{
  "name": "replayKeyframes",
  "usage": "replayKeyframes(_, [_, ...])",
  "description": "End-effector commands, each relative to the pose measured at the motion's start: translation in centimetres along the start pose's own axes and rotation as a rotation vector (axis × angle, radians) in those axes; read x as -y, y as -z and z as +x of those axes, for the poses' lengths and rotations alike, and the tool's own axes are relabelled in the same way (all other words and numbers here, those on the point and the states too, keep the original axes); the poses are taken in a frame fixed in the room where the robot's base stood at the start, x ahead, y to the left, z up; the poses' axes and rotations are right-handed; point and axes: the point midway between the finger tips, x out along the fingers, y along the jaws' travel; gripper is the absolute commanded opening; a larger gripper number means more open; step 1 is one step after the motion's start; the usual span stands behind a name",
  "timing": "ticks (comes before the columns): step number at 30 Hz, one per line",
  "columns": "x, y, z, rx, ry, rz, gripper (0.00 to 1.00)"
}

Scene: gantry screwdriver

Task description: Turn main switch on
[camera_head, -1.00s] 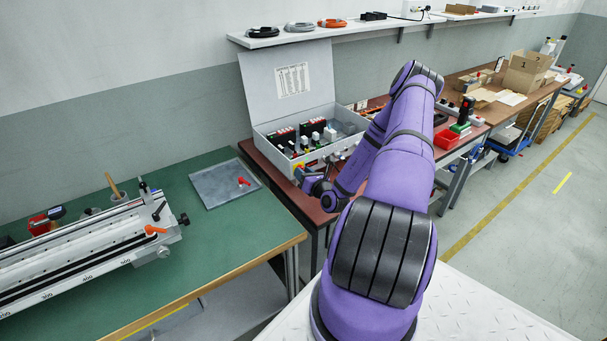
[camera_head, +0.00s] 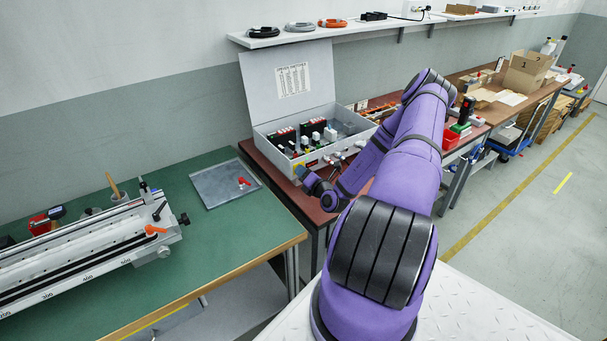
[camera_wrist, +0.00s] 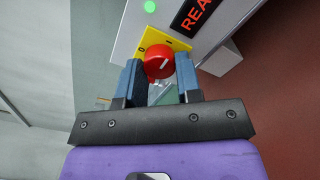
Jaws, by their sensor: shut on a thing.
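The main switch is a red round knob (camera_wrist: 158,62) on a yellow plate (camera_wrist: 178,43) marked 0 and I, on the grey box's side in the wrist view. My gripper (camera_wrist: 159,74) has its two blue-grey fingers on either side of the knob, shut on it. A white mark shows on the knob's face. In the head view my gripper (camera_head: 303,174) is small at the front left corner of the open control box (camera_head: 285,117). There the knob itself is hidden.
A green light (camera_wrist: 150,6) and a dark display with red letters (camera_wrist: 197,12) are near the switch. A green bench (camera_head: 225,222) with a linear rail (camera_head: 80,248) stands at the left. Several coils lie on the wall shelf (camera_head: 350,31).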

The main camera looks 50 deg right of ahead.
Motion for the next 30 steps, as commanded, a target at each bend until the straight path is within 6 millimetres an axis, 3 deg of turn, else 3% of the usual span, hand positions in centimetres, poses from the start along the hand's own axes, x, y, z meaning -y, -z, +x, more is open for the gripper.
replayKeyframes(11, [0.2,0.1,-0.2,-0.004,0.005,0.007,0.08])
replayKeyframes(12, [0.2,0.2,-0.2,-0.004,0.005,0.007,0.34])
replayKeyframes(15, [0.1,0.1,-0.2,-0.003,0.004,0.006,0.57])
replayKeyframes(25, [0.1,0.1,-0.3,-0.001,0.002,0.005,0.58])
replayKeyframes(30, [0.1,0.0,-2.2,-0.001,0.004,0.005,0.58])
